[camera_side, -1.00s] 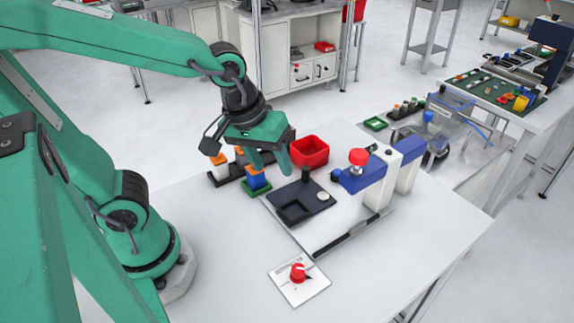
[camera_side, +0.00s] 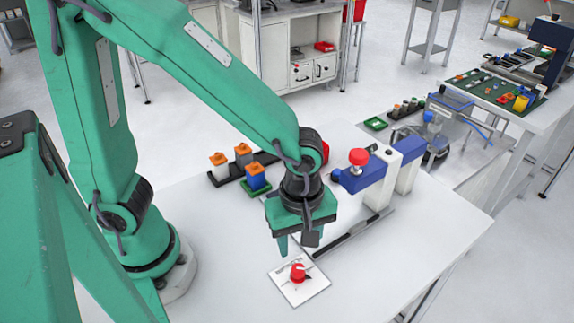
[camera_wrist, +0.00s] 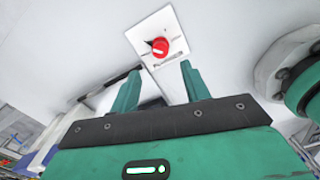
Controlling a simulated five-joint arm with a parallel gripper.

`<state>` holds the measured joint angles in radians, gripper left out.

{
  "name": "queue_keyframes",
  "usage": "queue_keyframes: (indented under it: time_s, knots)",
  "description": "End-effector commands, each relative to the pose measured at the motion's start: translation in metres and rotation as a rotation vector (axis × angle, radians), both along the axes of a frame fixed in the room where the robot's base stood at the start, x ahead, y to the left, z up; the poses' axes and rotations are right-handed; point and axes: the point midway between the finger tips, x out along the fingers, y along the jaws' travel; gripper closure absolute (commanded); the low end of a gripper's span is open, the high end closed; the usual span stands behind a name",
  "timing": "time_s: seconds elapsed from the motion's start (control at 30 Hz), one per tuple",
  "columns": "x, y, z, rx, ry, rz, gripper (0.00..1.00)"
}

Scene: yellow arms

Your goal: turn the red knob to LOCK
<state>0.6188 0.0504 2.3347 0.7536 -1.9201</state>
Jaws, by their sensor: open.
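The red knob (camera_side: 297,273) sits on a small white plate (camera_side: 312,292) flat on the table near its front edge. My gripper (camera_side: 297,245) hangs above and just behind the knob, fingers pointing down, open and empty. In the wrist view my gripper's fingertips (camera_wrist: 162,75) are spread apart, with the knob beyond them and not touched.
A blue and white press-like device with a red top (camera_side: 358,157) stands to the right. Bottles with orange caps (camera_side: 243,152) stand behind left. A dark rail (camera_side: 350,235) lies right of my gripper.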

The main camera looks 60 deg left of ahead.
Motion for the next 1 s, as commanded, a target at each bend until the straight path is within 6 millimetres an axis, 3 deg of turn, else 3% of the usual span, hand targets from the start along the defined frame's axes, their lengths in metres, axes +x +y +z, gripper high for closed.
queue_keyframes:
  time_s: [0.47,1.0]
  knots:
    - [-0.001,-0.001,-0.011,0.003,0.004,0.008,0.54]
    - [-0.001,0.000,-0.064,0.004,0.005,0.007,0.54]
